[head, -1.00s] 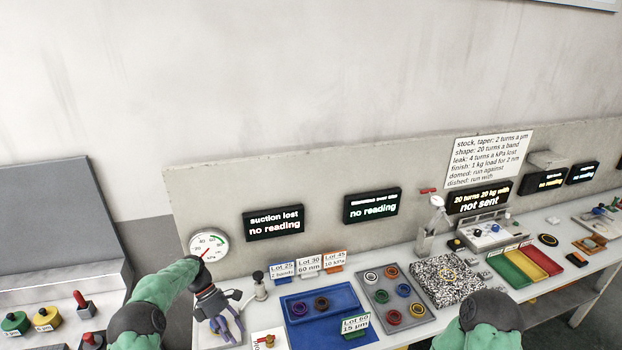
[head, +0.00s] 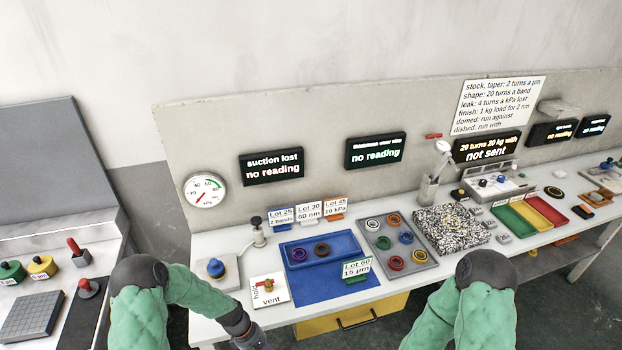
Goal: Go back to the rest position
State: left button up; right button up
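My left arm comes in at the lower left. Only the dark wrist end of my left gripper (head: 252,338) shows at the bottom edge, just off the bench front, and its fingers are cut off. My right arm shows at the bottom right as a bent green elbow, and its gripper is out of frame. A blue knob on a white block (head: 216,268) stands on the bench, clear of the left gripper. The vent plate (head: 271,291) with a red-and-brass valve lies near the wrist.
The bench (head: 222,327) holds a blue tray (head: 345,244) with two rings, a grey tray (head: 418,259) with several rings, a speckled plate (head: 452,231) and coloured bins (head: 545,208). A yellow drawer (head: 352,318) is below. A side table (head: 45,275) stands left.

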pick_arm(q)
jog(key=s+d+f+m+t+b, duration=0.1)
jog(key=s+d+f+m+b, duration=0.1)
jog(key=s, duration=0.6)
jog(key=s+d+f+m+t+b, duration=0.1)
jog(key=s+d+f+m+b, duration=0.1)
jog(key=s+f+m+b, duration=0.2)
jog(key=s+m, duration=0.2)
jog(key=s, duration=0.1)
jog(key=shift+s+m+y, duration=0.3)
jog(key=shift+s+m, duration=0.05)
jog(key=shift+m, duration=0.05)
